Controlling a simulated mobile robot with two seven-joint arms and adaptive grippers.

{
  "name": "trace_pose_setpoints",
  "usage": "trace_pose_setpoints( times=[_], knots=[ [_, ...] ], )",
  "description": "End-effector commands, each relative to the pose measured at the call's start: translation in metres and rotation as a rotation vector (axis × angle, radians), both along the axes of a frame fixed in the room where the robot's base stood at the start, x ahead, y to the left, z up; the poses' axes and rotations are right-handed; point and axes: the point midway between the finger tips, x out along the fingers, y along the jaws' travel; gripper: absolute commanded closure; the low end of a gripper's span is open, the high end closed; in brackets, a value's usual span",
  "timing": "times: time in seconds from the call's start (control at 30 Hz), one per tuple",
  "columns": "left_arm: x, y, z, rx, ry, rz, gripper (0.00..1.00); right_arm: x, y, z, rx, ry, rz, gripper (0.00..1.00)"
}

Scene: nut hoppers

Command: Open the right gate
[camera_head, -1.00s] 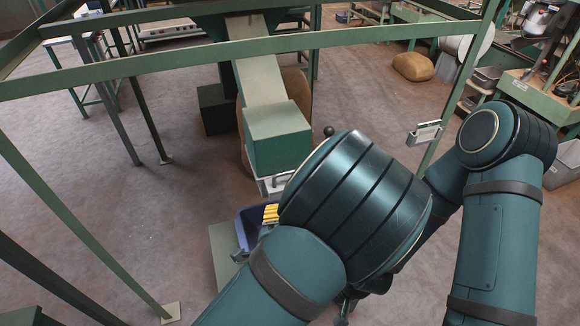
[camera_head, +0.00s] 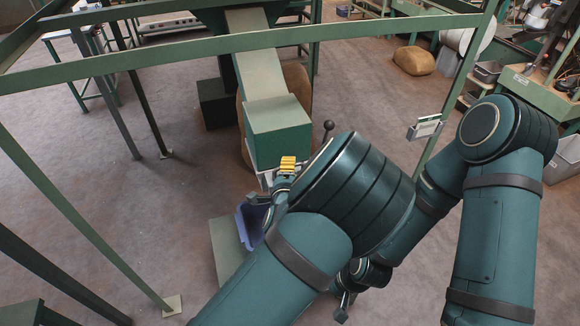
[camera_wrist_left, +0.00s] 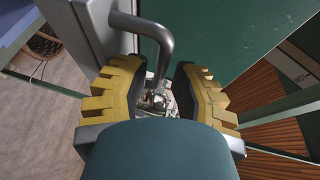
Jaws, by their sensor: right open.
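The grey gate (camera_head: 265,178) sits at the lower front end of a green chute box (camera_head: 280,135), mostly hidden behind my left gripper (camera_head: 272,184). In the left wrist view its grey plate (camera_wrist_left: 88,28) carries a bent bar handle (camera_wrist_left: 155,30). The handle reaches between the yellow finger pads of my left gripper (camera_wrist_left: 160,92), which stand apart with space around the bar. Contact cannot be told. My left arm hides part of that gripper in the head view. My right gripper (camera_head: 344,304) is open and empty, low beside my left arm.
A blue bin (camera_head: 250,225) stands below the chute on a green platform (camera_head: 228,255). A black-knobbed lever (camera_head: 328,127) rises beside the chute box. A green frame rail (camera_head: 160,62) crosses in front, with posts at both sides. Floor at the left is open.

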Motion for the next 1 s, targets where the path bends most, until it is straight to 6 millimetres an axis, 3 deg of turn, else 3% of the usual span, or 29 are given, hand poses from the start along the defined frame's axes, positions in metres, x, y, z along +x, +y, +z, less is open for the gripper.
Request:
trace_pose_setpoints(
  times=[0.2,0.53,0.6,0.9,1.0],
  knots=[
    [0.017,-0.001,-0.004,0.0,0.001,0.0,0.75,0.0,0.0,-0.001,0.0,0.001,0.0,0.53],
    [0.019,-0.002,-0.004,0.0,0.001,-0.001,0.75,0.0,0.0,-0.001,0.0,0.001,0.0,0.53],
    [0.019,-0.002,-0.004,0.0,0.001,-0.001,0.99,0.0,0.0,-0.001,0.0,0.001,0.0,0.53],
    [0.018,-0.002,-0.004,0.0,0.001,-0.001,1.0,0.0,0.0,-0.001,0.0,0.001,0.0,0.53],
    [0.008,-0.007,-0.004,-0.001,0.002,-0.004,1.0,0.0,0.0,-0.002,0.0,0.001,0.0,0.53]
  ],
)
